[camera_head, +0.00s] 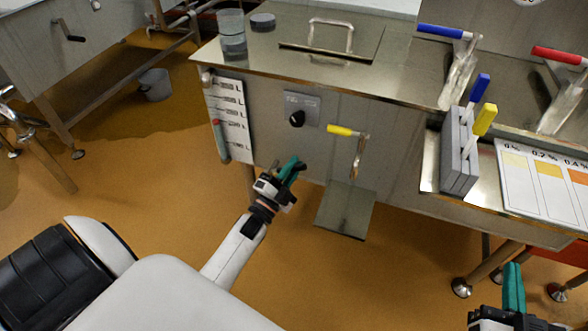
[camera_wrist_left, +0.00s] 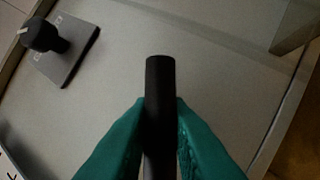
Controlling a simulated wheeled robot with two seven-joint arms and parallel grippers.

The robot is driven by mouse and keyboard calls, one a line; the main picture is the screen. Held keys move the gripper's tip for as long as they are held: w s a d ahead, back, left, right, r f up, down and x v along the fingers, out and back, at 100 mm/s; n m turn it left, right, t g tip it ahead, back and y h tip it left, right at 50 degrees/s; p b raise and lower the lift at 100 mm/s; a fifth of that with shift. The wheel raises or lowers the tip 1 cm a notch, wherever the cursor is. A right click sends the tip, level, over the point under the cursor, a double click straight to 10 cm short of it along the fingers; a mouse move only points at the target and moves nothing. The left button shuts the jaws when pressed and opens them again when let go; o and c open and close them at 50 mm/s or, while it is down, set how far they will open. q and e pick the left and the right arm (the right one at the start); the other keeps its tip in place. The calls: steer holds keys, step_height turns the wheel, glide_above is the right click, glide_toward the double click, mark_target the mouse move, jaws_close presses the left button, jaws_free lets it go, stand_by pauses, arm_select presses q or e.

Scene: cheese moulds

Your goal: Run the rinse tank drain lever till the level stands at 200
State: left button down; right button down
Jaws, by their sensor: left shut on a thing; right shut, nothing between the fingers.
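The rinse tank (camera_head: 385,115) is the steel cabinet at the centre. On its front left, a white level scale (camera_head: 235,138) carries a sight tube (camera_head: 218,140) with a red mark near its upper middle; the numbers are too blurred to read. My left gripper (camera_head: 290,168) is low in front of the tank, right of the scale. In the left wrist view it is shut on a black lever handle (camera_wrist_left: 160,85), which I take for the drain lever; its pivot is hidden. My right gripper (camera_head: 513,287) is shut and empty at the lower right.
A black knob (camera_head: 297,118) on a grey plate sits above my left gripper; it also shows in the wrist view (camera_wrist_left: 42,36). A bench with colour charts (camera_head: 545,180) stands at the right.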

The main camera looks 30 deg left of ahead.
arm_select(q)
steer(key=shift+n, duration=0.3)
arm_select(e)
steer(key=shift+f, duration=0.15)
arm_select(q)
steer(key=c, duration=1.4)
jaws_free()
steer(key=shift+o, duration=0.2)
